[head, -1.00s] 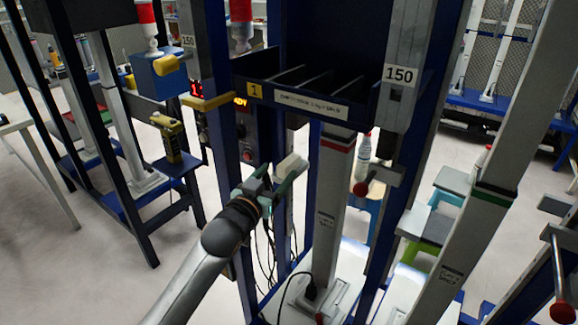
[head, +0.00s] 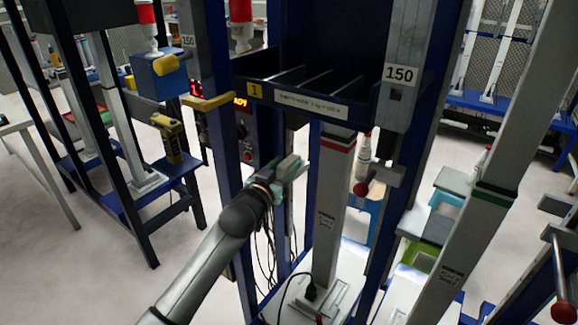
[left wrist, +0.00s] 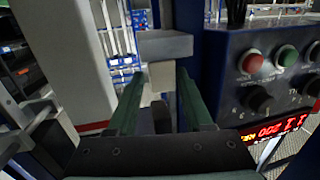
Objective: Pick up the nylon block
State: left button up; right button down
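A plain grey block (left wrist: 165,45), which I take for the nylon block, shows in the left wrist view just past my fingertips. I cannot tell whether the fingers touch the block. In the head view my left gripper (head: 288,170) is raised in front of the blue frame, below the divided tray. The block is hard to make out there against the fingers. My right gripper is not in view.
A blue control panel (left wrist: 262,75) with buttons and knobs stands close on the right in the wrist view. A divided tray (head: 310,105) hangs above my gripper. Grey posts (head: 330,215) and blue uprights crowd this spot. Cables hang below. Open floor (head: 100,275) lies at left.

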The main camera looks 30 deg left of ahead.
pick_arm(q)
grip_shut()
dwell(0.5)
